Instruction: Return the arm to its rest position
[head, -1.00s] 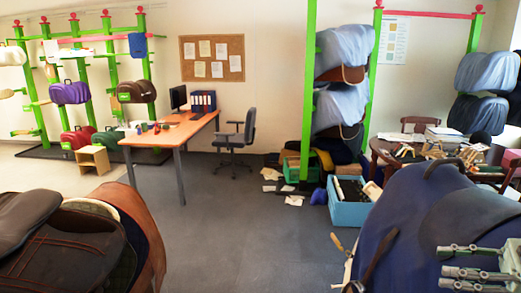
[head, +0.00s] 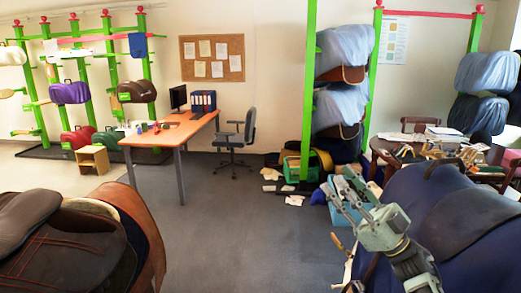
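My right gripper (head: 343,187) is in the lower right of the head view, its arm coming in from the bottom right. It points up and left, its fingers spread with a gap, and nothing shows between them. It appears in front of the blue crate (head: 330,208) and beside the blue-covered saddle (head: 455,215), covering part of both. My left gripper is not in view.
A dark brown saddle (head: 60,245) is close at the lower left. A desk (head: 175,135) and office chair (head: 236,135) stand farther back. A green rack post (head: 309,80) rises behind the crate. Grey floor (head: 235,230) is clear between the saddles.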

